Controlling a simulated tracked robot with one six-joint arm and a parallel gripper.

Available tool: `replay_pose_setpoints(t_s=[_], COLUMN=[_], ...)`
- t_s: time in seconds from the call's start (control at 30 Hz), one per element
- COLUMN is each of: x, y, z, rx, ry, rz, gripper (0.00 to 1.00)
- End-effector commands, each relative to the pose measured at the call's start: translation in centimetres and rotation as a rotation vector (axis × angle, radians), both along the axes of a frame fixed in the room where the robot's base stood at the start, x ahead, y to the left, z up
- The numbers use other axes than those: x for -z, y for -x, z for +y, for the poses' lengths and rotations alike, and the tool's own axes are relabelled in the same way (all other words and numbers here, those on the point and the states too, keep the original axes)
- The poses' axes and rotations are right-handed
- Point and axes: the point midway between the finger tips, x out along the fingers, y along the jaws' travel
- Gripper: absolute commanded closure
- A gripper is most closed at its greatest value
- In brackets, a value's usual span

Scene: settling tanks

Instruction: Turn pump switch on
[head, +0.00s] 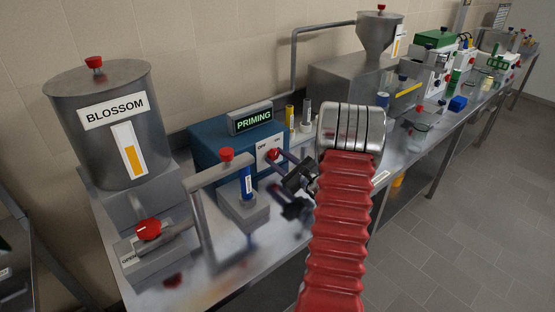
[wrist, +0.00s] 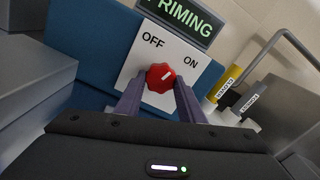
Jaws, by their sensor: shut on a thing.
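The pump is a blue box (head: 208,150) on the steel bench, with a lit green PRIMING display (head: 254,118) on top. Its switch is a red knob (head: 273,155) on a white plate marked OFF and ON. In the wrist view the red knob (wrist: 160,77) shows a white mark that points up and right, towards ON. My gripper (wrist: 158,88) has its purple fingers closed on the knob, one on each side. In the head view my gripper (head: 284,160) reaches the knob from the right; my red arm hides part of the bench.
A steel BLOSSOM tank (head: 105,150) with a red-handled valve (head: 149,230) stands at left. A grey bracket (head: 205,182) and a blue cylinder on a block (head: 244,208) stand in front of the pump. A steel hopper machine (head: 340,85) and several devices line the bench behind.

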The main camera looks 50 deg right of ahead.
Motion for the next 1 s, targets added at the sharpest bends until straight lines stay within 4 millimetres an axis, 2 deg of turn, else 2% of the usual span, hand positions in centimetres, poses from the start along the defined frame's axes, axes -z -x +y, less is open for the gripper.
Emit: replay_pose_setpoints(t_s=[0.03, 0.4, 0.97, 1.0], x=[0.48, 0.54, 0.60, 0.60], y=[0.11, 0.10, 0.10, 0.10], z=[0.16, 0.27, 0.30, 0.31], rx=[0.000, 0.000, 0.001, 0.001], ry=[-0.046, -0.271, -0.318, -0.318], rz=[0.003, -0.020, -0.024, -0.024], gripper=[0.87, 0.87, 0.87, 0.64])
